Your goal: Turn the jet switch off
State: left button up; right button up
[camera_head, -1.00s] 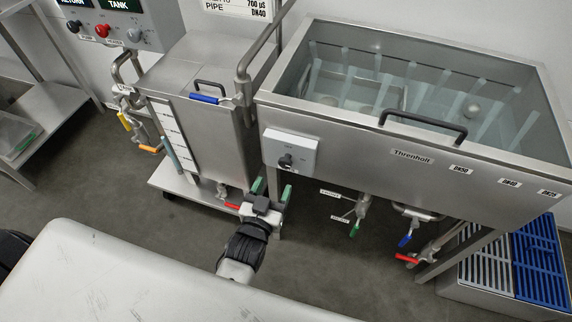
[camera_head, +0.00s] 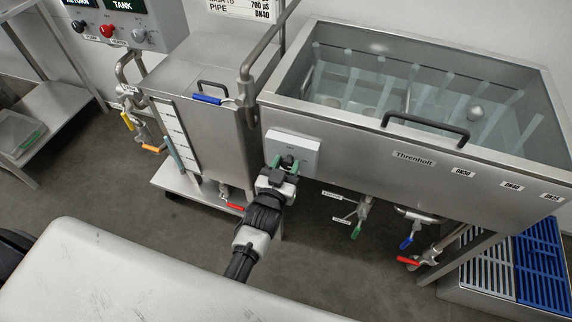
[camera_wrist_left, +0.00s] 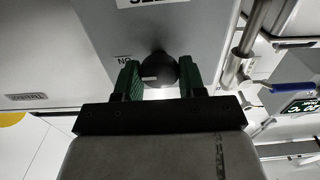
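The jet switch is a dark round knob (camera_head: 287,160) on a light grey box (camera_head: 306,147) on the front of the Threnholt tank (camera_head: 345,165). In the left wrist view the black knob (camera_wrist_left: 160,70) has a pale mark on it, beside an upside-down "ON" label (camera_wrist_left: 123,59). My left gripper (camera_head: 284,168) has green fingers, one on each side of the knob. In the left wrist view my left gripper (camera_wrist_left: 159,72) is open around the knob. I cannot tell whether either finger touches it. My right gripper is not in view.
A smaller steel tank (camera_head: 190,85) with a blue-handled valve (camera_head: 207,99) stands left of the switch box. A bent pipe (camera_head: 247,80) rises close to it. Green (camera_head: 356,231), blue (camera_head: 406,241) and red (camera_head: 408,260) valve handles hang below the large tank.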

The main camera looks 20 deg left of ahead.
pick_arm(q)
jog(key=c, duration=0.4)
jog(key=n+p, duration=0.1)
jog(key=n, duration=0.2)
jog(key=shift+n, duration=0.3)
jog(key=n+p, duration=0.1)
jog(key=n, duration=0.3)
jog(key=shift+a+n, duration=0.1)
jog(key=shift+n, duration=0.2)
jog(key=n, duration=0.4)
jog(key=shift+f, duration=0.2)
jog(key=n+b, duration=0.1)
jog(key=n, duration=0.4)
jog(key=shift+a+n, duration=0.1)
jog(key=shift+n, duration=0.3)
